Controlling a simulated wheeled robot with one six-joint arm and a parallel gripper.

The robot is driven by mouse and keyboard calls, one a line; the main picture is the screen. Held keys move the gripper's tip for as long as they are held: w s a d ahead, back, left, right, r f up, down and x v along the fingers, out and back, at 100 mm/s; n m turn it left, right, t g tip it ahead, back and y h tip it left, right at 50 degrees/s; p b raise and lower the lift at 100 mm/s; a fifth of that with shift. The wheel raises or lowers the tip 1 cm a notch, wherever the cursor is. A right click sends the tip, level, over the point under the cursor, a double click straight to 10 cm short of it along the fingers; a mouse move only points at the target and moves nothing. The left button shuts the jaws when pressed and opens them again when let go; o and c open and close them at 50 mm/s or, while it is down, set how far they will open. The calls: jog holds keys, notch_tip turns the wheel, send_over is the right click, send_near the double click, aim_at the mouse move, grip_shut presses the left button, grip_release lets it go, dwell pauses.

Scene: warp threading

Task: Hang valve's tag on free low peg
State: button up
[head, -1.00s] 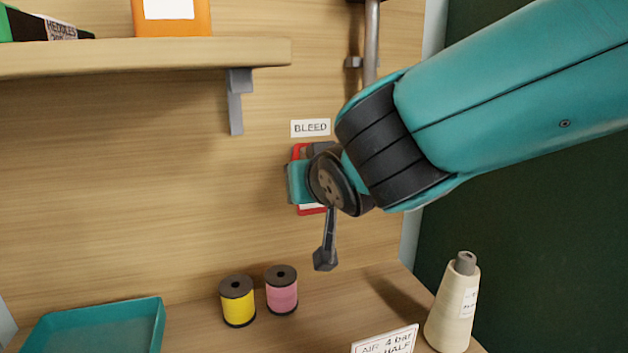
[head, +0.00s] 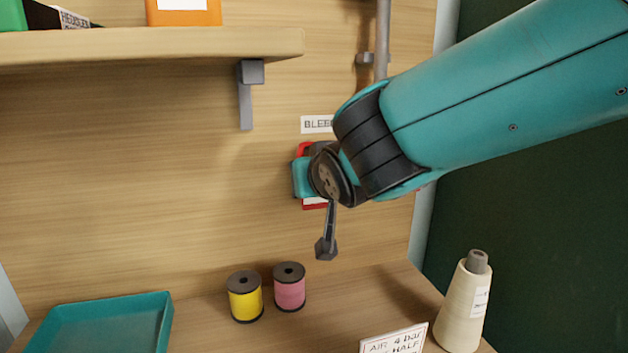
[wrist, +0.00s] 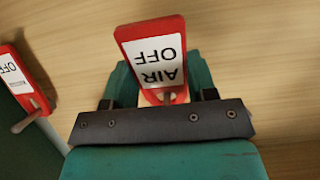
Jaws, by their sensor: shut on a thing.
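My gripper (head: 302,178) is at the back board, just below the BLEED label (head: 318,124). In the wrist view my gripper (wrist: 162,82) is shut on a red tag (wrist: 152,55) whose white face reads AIR OFF, upside down in that picture. A short grey pin (wrist: 168,97) shows at the tag's near end; I cannot tell whether it passes through the tag's hole.
A shelf (head: 150,50) with a bracket (head: 247,95) is at upper left. Below are a teal tray (head: 100,325), yellow spool (head: 245,297), pink spool (head: 289,287), thread cone (head: 465,305) and AIR sign (head: 393,342). A grey pipe (head: 382,40) runs above.

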dwell(0.3)
jog(key=o, duration=1)
jog(key=shift+s, duration=0.1)
jog(key=b+v, duration=0.6)
jog(key=v, duration=1.1)
jog(key=s+d+f+n+g, duration=0.15)
jog(key=d+f+g, duration=0.25)
jog(key=f, duration=0.4)
jog(key=s+d+f+n+g, duration=0.1)
jog(key=s+d+f+g, duration=0.2)
jog(key=f, duration=0.5)
jog(key=s+d+f+g, duration=0.1)
jog(key=s+g, duration=0.1)
jog(key=s+d+f+n+g, duration=0.1)
jog(key=s+f, duration=0.1)
jog(key=s, duration=0.1)
jog(key=s+d+f+g, duration=0.1)
jog(key=s+f+g, duration=0.1)
jog(key=s, duration=0.1)
jog(key=shift+s+d+f+n+g+y, duration=0.1)
jog(key=shift+s+d+n+g+y, duration=0.15)
jog(key=shift+d+g+y, duration=0.05)
